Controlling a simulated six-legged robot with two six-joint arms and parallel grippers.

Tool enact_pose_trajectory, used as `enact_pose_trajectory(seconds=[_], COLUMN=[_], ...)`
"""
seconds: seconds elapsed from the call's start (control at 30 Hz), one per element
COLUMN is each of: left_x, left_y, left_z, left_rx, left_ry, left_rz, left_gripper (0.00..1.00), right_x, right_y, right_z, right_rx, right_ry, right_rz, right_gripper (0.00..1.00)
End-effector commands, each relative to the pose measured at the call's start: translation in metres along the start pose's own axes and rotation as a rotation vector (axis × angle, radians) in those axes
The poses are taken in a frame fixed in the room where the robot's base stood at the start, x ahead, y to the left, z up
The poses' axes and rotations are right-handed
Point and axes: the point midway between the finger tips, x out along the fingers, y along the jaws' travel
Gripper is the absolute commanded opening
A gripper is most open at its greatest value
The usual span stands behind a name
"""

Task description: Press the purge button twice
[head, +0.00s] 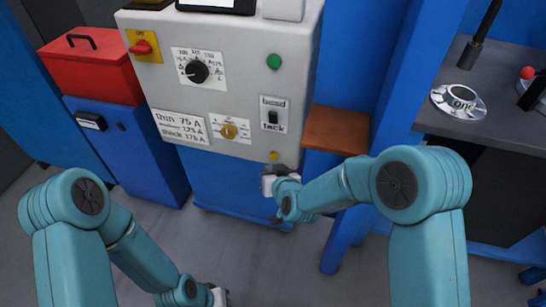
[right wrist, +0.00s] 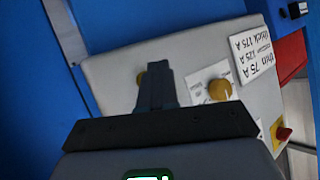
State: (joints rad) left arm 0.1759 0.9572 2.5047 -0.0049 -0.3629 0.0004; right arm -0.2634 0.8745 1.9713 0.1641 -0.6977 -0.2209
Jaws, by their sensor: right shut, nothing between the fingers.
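The grey welder panel (head: 240,90) faces me in the head view. A small yellow button (head: 273,156) sits at its lower right edge; no purge label is readable. My right gripper (head: 272,178) is shut and empty just below this button. In the right wrist view my shut fingers (right wrist: 157,68) point at the panel's lower edge. My left gripper (head: 219,296) barely shows at the bottom edge, low over the floor.
The panel also carries a yellow knob (head: 229,131), a black dial (head: 197,71), a green button (head: 273,61), a bead/tack switch (head: 272,117) and a red switch (head: 143,47). A brown shelf (head: 337,130) juts out right of the panel. A grey bench (head: 500,115) stands at right.

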Motion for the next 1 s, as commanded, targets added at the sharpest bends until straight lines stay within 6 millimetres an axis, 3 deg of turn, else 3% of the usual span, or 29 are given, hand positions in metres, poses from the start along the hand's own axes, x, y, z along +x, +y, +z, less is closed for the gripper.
enact_pose_trajectory(seconds=[0.2, 1.0], left_x=[0.0035, 0.0034], left_y=[-0.0013, -0.0012], left_z=[0.0000, 0.0000], left_rx=[0.000, 0.000], left_ry=[0.000, 0.000], left_rz=[0.000, 0.000], left_gripper=[0.00, 0.00], right_x=[0.0091, 0.0095], right_y=[0.0072, 0.0075], right_z=[-0.0056, -0.0067], right_rx=[-0.001, -0.001], right_ry=[0.000, 0.000], right_rz=[0.001, 0.001], right_gripper=[0.00, 0.00])
